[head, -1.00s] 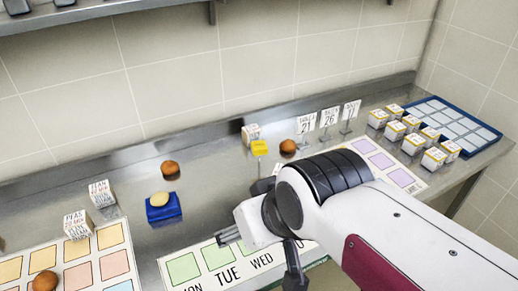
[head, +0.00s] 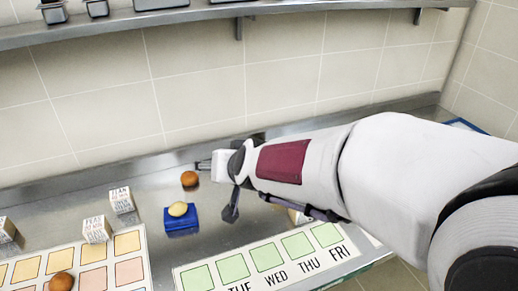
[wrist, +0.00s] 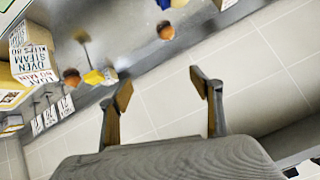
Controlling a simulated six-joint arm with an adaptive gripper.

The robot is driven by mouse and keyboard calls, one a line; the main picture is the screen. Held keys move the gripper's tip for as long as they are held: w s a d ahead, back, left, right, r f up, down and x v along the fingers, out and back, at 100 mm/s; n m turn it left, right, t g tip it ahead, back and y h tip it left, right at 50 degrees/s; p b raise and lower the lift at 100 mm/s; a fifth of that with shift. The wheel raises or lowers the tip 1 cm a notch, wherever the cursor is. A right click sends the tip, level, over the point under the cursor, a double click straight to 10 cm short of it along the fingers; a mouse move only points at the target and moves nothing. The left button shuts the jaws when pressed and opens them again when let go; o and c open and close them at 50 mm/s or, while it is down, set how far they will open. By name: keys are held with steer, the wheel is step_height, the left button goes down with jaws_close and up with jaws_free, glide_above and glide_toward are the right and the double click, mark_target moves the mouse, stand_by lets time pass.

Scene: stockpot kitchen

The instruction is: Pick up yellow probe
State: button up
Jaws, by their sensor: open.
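The yellow probe (wrist: 97,77) shows in the wrist view at the left, a yellow block with a thin grey stem. It lies to the left of my gripper (wrist: 160,88), apart from it. My gripper is open, its two fingers spread with nothing between them, pointing past the steel counter towards the tiled wall. In the head view my gripper (head: 203,165) is near the back of the counter, beside a brown ball (head: 189,179). My arm hides the probe in the head view.
A blue block (head: 181,225) bears a yellowish ball (head: 178,209). Labelled boxes (head: 122,200) stand to the left. Cards with coloured squares (head: 267,257) lie along the front. A shelf (head: 190,15) runs above the wall. Another brown ball (wrist: 71,76) lies by the probe.

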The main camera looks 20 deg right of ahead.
steer(key=w+d+f+m+h, duration=0.2)
steer(key=w+d+f+h, duration=0.1)
steer(key=d+f, duration=0.2)
steer(key=w+d+f+m+h, duration=0.2)
steer(key=w+d+f+h, duration=0.1)
steer(key=d+f, duration=0.2)
steer(key=w+d+f+m+g+h, duration=0.1)
steer(key=w+d+f+m+h, duration=0.1)
steer(key=w+d+f+h, duration=0.1)
steer(key=shift+w+d+f+h, duration=0.2)
steer(key=shift+d+f+h, duration=0.1)
steer(key=shift+d+f, duration=0.4)
steer(key=shift+w+d+f+h, duration=0.2)
steer(key=shift+d+f+h, duration=0.1)
steer(key=shift+d+f, duration=0.35)
steer(key=shift+s+d+f+h, duration=0.15)
steer(key=shift+d+h, duration=0.15)
steer(key=shift+d, duration=0.15)
steer(key=shift+x, duration=1.25)
